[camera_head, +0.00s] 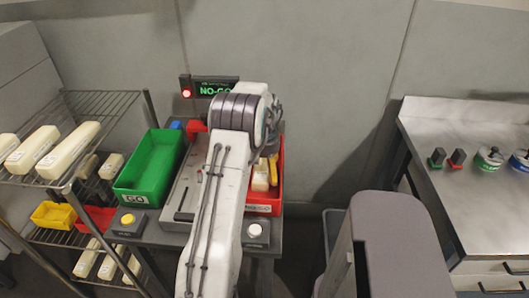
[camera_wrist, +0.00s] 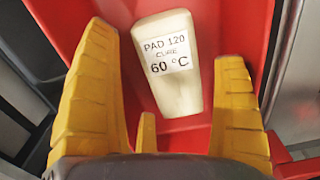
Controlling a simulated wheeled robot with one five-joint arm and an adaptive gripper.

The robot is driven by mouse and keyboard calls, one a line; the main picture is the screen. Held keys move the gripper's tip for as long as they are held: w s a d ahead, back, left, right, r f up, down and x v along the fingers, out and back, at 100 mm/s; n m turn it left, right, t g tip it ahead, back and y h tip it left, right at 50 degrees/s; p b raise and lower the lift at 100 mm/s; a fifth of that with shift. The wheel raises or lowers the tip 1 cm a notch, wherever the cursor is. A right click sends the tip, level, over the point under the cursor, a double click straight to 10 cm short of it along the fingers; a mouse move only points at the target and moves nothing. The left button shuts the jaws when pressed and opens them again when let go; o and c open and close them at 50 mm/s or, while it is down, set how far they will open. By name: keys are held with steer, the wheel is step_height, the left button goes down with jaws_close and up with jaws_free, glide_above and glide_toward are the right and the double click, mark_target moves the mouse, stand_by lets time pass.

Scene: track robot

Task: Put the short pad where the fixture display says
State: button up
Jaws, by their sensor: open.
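The fixture display (camera_head: 214,89) reads NO-GO in green letters, with a red lamp lit at its left. The short pad (camera_wrist: 169,92) is cream, labelled PAD 120 CURE 60 °C, and lies on the floor of the red bin (camera_wrist: 120,15). In the head view the red bin (camera_head: 264,209) stands right of the fixture, and a cream piece (camera_head: 260,180) shows inside it. My gripper (camera_wrist: 168,50) is open above the bin, its yellow fingers on either side of the pad with gaps. In the head view my arm hides much of the fixture.
A green bin (camera_head: 152,168) marked GO stands left of the fixture and looks empty. A wire shelf (camera_head: 75,112) at left holds several cream pads and small bins. Yellow (camera_head: 128,219) and white (camera_head: 254,230) buttons are in front. A grey bench (camera_head: 480,170) is at right.

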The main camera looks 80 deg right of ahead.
mark_target(264, 171)
step_height(264, 171, up, 9)
steer(key=b, duration=0.2)
steer(key=w+a+r+n, duration=0.25)
steer(key=w+a, duration=0.25)
steer(key=w, duration=0.4)
steer(key=w+a+r+n, duration=0.2)
steer(key=w+a+r, duration=0.2)
steer(key=w, duration=0.5)
steer(key=w+a+r+n+h, duration=0.1)
steer(key=w+a+n, duration=0.1)
steer(key=w+a, duration=0.3)
steer(key=w+a+r+n, duration=0.1)
steer(key=w+a, duration=0.2)
steer(key=a, duration=0.4)
steer(key=w+a+n+t, duration=0.2)
steer(key=a+n, duration=0.3)
steer(key=a, duration=1.2)
steer(key=s+a+f+n, duration=0.2)
steer(key=s+a, duration=0.2)
steer(key=a, duration=0.2)
steer(key=s+a+f+n+t+y, duration=0.1)
steer(key=s+a+n, duration=0.1)
steer(key=s+a, duration=0.2)
steer(key=a, duration=0.3)
steer(key=shift+f+n, duration=0.35)
steer(key=shift+f, duration=0.05)
steer(key=shift+a, duration=0.1)
steer(key=shift+r+p, duration=0.85)
steer(key=shift+r, duration=0.3)
